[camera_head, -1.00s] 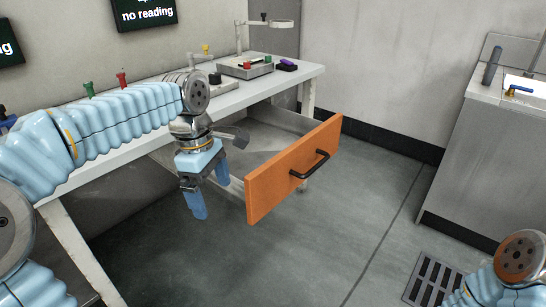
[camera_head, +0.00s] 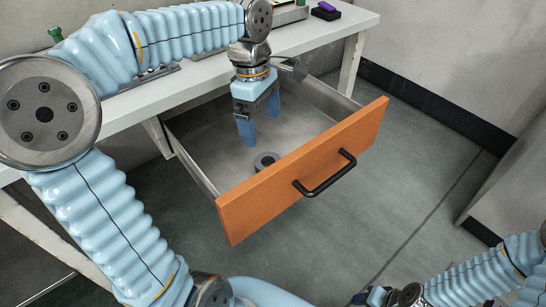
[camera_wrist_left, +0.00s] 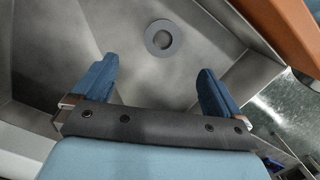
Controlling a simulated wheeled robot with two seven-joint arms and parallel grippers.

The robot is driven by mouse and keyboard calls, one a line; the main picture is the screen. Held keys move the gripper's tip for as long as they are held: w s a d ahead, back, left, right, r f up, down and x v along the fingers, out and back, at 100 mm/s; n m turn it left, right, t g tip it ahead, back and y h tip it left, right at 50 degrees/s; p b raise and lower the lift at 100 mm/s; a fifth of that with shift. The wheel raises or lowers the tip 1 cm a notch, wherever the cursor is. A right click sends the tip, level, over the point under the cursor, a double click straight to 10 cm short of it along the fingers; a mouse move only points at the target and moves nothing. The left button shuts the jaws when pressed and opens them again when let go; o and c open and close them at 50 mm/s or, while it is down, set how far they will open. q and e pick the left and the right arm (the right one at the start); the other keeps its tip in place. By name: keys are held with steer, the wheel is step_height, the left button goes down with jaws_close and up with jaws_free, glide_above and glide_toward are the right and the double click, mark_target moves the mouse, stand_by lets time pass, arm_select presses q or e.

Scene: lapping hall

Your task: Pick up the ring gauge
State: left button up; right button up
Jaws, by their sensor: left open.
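The ring gauge (camera_head: 266,161), a small dark grey ring with a round hole, lies flat on the floor of the open drawer, close behind its orange front. It also shows in the left wrist view (camera_wrist_left: 149,40), beyond the fingertips and roughly between them. My left gripper (camera_head: 259,123) is over the drawer, pointing down, with its blue fingers apart and nothing between them. In the head view the ring is below and slightly right of the fingers, not touching them. Part of my right arm's end (camera_head: 375,297) shows at the bottom edge, too cut off to read its fingers.
The drawer (camera_head: 300,172) has grey metal walls, an orange front and a black handle (camera_head: 325,175). The rest of its floor looks empty. The white bench (camera_head: 330,35) stands above and behind it, with a purple-topped item (camera_head: 326,9) on it. The floor beyond is clear.

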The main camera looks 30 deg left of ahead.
arm_select(q)
glide_above(267, 157)
steer(key=s, duration=0.1)
step_height(267, 157, down, 5)
steer(key=shift+r, duration=0.1)
steer(key=f, duration=0.4)
steer(key=d+f, duration=0.1)
steer(key=shift+s+f+b, duration=0.25)
steer(key=shift+f+b, duration=0.15)
steer(key=shift+c, duration=0.4)
steer(key=c, duration=1.1)
